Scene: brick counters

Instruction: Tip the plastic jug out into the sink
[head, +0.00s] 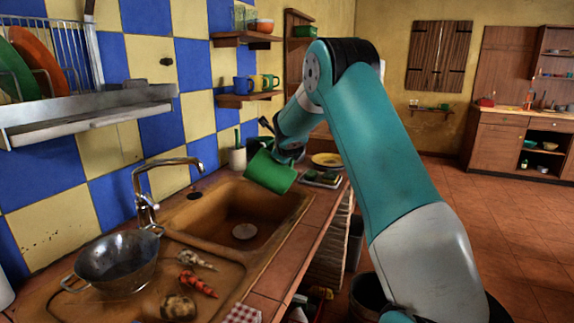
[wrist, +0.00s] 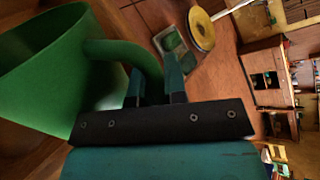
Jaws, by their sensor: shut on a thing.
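The green plastic jug (head: 270,173) is in my gripper (head: 291,155), tilted over the far end of the sink (head: 225,215). In the wrist view the jug (wrist: 42,70) fills the left side, and my gripper (wrist: 155,88) is shut on its curved handle (wrist: 115,52). The brown sink basin has a pale round drain at its bottom. No liquid is seen coming from the jug, and its inside is hidden from me in the head view.
A metal colander (head: 115,262) and several vegetables (head: 197,284) lie on the drainboard at the front. The chrome tap (head: 145,195) stands at the sink's left edge. A yellow plate (head: 327,160) and a small tray (head: 321,179) are on the counter beyond my gripper.

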